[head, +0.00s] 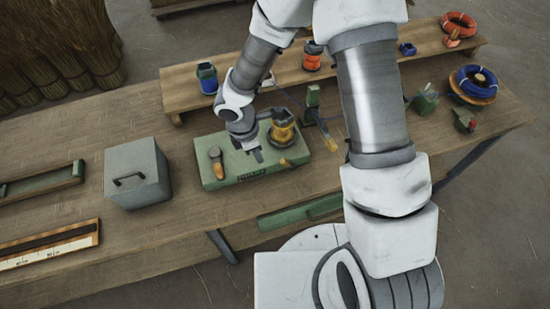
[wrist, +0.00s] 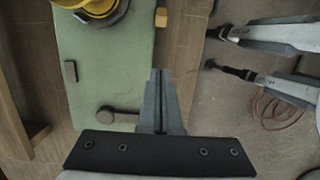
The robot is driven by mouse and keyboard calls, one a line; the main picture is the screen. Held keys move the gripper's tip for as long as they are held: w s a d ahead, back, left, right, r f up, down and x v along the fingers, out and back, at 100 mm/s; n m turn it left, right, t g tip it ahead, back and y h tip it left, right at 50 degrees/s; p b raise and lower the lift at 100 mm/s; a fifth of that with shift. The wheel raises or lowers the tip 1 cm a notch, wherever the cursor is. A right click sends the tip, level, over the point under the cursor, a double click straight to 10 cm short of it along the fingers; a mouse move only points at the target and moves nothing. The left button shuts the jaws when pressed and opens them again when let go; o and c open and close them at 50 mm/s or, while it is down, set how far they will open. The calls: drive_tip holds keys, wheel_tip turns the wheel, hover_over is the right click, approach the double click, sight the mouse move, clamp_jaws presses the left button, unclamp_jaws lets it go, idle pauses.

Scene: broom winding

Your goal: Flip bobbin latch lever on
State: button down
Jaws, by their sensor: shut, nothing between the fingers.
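The green machine base (head: 230,177) lies on the bench and fills the left of the wrist view (wrist: 105,70). A yellow bobbin (head: 283,132) stands on its right part; its edge shows in the wrist view (wrist: 97,12). A lever with a round end (head: 216,160) lies on the base's left part, also in the wrist view (wrist: 107,115). A short yellow-tipped handle (head: 287,162) projects at the front edge; I cannot tell which is the latch lever. My gripper (head: 258,156) is shut and empty, above the base's front edge between the two, fingers pointing down.
A grey-green box (head: 137,172) with a handle stands left of the base. A raised shelf (head: 180,78) behind carries spools and coils. A green holder (head: 312,100) stands just behind the bobbin. Bare bench lies between box and base.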

sight(285, 163)
drive_tip(key=f, duration=0.3)
drive_tip(key=d+f, duration=0.1)
drive_tip(key=f, duration=0.2)
drive_tip(key=d+f, duration=0.1)
drive_tip(key=f, duration=0.3)
drive_tip(key=shift+w+f, duration=0.1)
drive_tip(key=shift+w, duration=0.1)
drive_tip(key=shift+w+d+r+p, duration=0.2)
drive_tip(key=shift+d+r+p, duration=0.1)
drive_tip(key=shift+d+r, duration=0.25)
drive_tip(key=shift+w+d+r+p, duration=0.2)
drive_tip(key=shift+d+r+p, duration=0.05)
drive_tip(key=shift+d+r, duration=0.3)
drive_tip(key=shift+w+d+r, duration=0.1)
drive_tip(key=shift+w+d, duration=0.05)
drive_tip(key=shift+d, duration=0.35)
drive_tip(key=shift+r, duration=0.1)
